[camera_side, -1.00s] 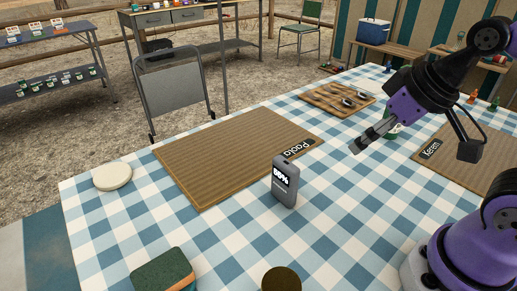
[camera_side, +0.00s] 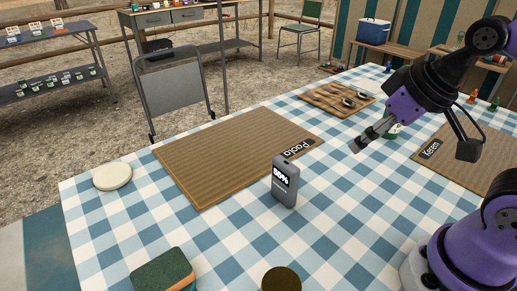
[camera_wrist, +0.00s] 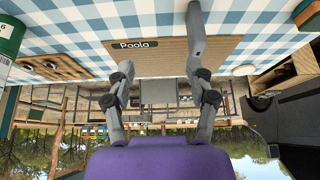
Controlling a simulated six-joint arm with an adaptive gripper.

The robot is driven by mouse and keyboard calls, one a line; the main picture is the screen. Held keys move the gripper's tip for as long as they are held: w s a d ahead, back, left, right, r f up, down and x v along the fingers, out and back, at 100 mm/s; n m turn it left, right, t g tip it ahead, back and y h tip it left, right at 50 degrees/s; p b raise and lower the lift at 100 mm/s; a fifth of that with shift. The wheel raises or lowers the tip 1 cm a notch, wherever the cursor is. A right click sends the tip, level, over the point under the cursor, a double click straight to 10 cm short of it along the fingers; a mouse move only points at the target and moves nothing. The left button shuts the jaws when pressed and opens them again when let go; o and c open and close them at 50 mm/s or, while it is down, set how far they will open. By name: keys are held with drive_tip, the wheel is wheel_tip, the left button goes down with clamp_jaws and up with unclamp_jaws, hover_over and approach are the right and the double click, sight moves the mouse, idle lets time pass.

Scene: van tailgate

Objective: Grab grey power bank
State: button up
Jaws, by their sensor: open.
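The grey power bank (camera_side: 285,182) stands upright on the blue-and-white checked tablecloth, near the front right corner of the Paola placemat. Its display faces the side camera and reads a percentage. In the wrist view, the power bank (camera_wrist: 195,32) shows at the top, just beyond my right-hand finger. My gripper (camera_side: 364,140) is open and empty, above the table to the right of the power bank and apart from it. In the wrist view both fingers of my gripper (camera_wrist: 165,68) are spread with nothing between them.
The brown Paola placemat (camera_side: 215,160) lies left of the power bank.

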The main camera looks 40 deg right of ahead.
drive_tip(key=g, duration=0.1)
hover_over(289, 168)
drive_tip(key=s, duration=0.2)
wheel_tip(289, 168, down, 4)
drive_tip(key=shift+s+d+f, duration=0.1)
drive_tip(key=shift+d+f, duration=0.05)
drive_tip(key=shift+f, duration=0.1)
drive_tip(key=x, duration=0.4)
drive_tip(key=shift+w+f, duration=0.2)
drive_tip(key=shift+f, duration=0.15)
drive_tip(key=x, duration=0.5)
drive_tip(key=shift+w+d+f, duration=0.2)
drive_tip(key=shift+w+f, duration=0.05)
drive_tip(key=shift+f, duration=0.1)
clamp_jaws()
